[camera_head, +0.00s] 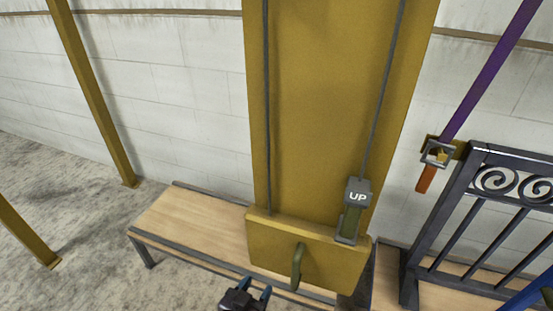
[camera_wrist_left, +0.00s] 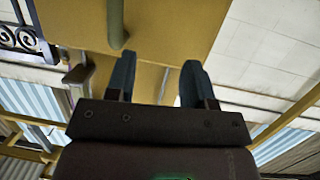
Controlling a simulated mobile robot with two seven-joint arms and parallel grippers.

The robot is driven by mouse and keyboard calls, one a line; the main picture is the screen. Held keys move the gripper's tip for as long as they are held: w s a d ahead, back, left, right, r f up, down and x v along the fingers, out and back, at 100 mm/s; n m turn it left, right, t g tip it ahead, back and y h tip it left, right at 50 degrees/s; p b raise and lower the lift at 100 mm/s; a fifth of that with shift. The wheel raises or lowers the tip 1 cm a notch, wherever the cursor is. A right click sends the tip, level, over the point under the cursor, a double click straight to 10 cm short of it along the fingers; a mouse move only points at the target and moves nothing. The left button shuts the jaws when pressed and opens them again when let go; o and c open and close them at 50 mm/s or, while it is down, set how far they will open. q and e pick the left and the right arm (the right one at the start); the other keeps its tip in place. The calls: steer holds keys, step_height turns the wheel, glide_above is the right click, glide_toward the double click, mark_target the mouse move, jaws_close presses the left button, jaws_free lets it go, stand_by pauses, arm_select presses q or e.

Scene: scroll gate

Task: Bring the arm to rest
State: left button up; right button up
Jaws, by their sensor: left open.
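My left gripper (camera_head: 256,292) is at the bottom middle of the head view, just in front of the bench and below the gate's handle. Its two blue-grey fingers stand apart with nothing between them, as the left wrist view (camera_wrist_left: 156,85) also shows. The yellow gate box (camera_head: 330,266) has an olive handle (camera_head: 297,267) on its front; the handle also shows in the wrist view (camera_wrist_left: 117,25). The fingers look clear of the handle. A grey block marked UP (camera_head: 357,193) sits on a rod above the box. My right gripper is not visible.
A wooden bench (camera_head: 190,222) runs behind the gripper. A dark scrolled metal gate (camera_head: 490,215) stands at right. A purple strap (camera_head: 490,75) with an orange end (camera_head: 424,178) hangs by it. Yellow posts (camera_head: 95,95) stand at left; the concrete floor (camera_head: 80,200) between is clear.

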arm_select(q)
steer(key=s+a+r+n+g+y+p, duration=0.1)
steer(key=s+a+r+y+p, duration=0.1)
steer(key=s+a, duration=0.45)
steer(key=s+a+r+n+g+y+p, duration=0.1)
steer(key=s+a+r+n+y, duration=0.15)
steer(key=a, duration=0.75)
steer(key=s+a+g+y+p, duration=0.1)
steer(key=s+a+y, duration=0.1)
steer(key=s+a, duration=0.4)
steer(key=s, duration=0.4)
steer(key=shift+f+p, duration=0.3)
steer(key=shift+f, duration=0.1)
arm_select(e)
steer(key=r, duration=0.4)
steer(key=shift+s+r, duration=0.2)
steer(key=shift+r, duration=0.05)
arm_select(q)
steer(key=shift+d, duration=0.1)
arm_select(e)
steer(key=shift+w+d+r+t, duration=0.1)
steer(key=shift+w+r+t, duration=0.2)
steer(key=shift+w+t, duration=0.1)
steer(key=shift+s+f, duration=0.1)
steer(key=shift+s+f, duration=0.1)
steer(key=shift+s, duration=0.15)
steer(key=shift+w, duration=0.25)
